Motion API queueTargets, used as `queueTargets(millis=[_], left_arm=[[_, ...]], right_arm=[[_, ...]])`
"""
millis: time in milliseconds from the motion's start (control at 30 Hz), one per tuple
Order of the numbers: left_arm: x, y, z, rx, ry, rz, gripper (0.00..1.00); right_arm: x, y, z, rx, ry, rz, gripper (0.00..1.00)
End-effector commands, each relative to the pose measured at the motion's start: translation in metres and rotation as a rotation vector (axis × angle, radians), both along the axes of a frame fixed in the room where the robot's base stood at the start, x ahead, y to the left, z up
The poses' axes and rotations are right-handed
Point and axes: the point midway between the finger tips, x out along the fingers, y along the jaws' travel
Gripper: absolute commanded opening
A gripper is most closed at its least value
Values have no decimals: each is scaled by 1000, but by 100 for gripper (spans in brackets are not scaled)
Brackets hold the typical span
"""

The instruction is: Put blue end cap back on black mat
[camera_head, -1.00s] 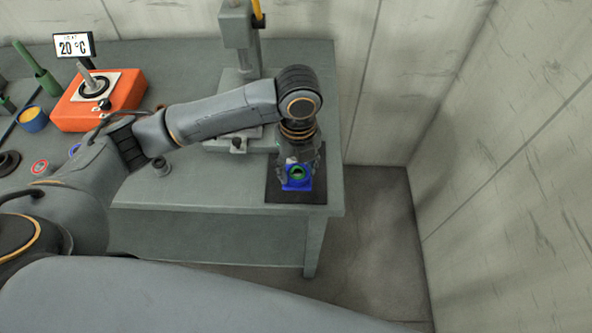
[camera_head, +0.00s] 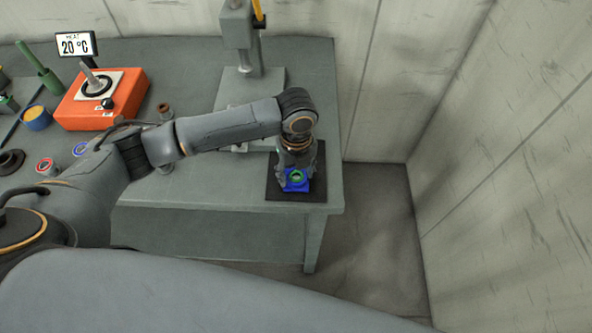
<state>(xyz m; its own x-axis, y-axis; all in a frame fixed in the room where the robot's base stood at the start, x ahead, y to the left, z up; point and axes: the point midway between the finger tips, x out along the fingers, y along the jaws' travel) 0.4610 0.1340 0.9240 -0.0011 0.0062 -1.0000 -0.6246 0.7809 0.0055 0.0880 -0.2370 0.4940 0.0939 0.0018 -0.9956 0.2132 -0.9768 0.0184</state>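The blue end cap (camera_head: 297,186) is a small blue block with a green ring on it. It is at the black mat (camera_head: 318,188) near the table's right front corner. My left gripper (camera_head: 296,175) points down over the mat, its fingers on either side of the cap and seemingly closed on it. The cap is at or just above the mat surface; any small gap is too small to tell. My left arm reaches in from the left, and the wrist hides the back of the mat. My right gripper is not in view.
A grey press stand (camera_head: 240,85) rises behind my arm. Red (camera_head: 45,165) and blue (camera_head: 80,149) rings lie near my arm. The table ends just right of the mat.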

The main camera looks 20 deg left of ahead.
Motion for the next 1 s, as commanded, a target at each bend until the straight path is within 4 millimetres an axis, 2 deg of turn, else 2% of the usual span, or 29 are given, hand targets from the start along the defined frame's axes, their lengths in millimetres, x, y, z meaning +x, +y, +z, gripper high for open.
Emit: queueTargets(millis=[333,467,567,800,1000], left_arm=[[0,0,0,0,0,0,71],[1,0,7,-2,-3,-1,71],[1,-1,20,-2,-4,-1,71],[1,-1,72,-2,-5,-2,71],[1,-1,107,0,-3,-1,71]], right_arm=[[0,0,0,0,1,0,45],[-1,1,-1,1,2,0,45],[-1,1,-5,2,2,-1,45],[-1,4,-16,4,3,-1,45],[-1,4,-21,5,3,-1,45]])
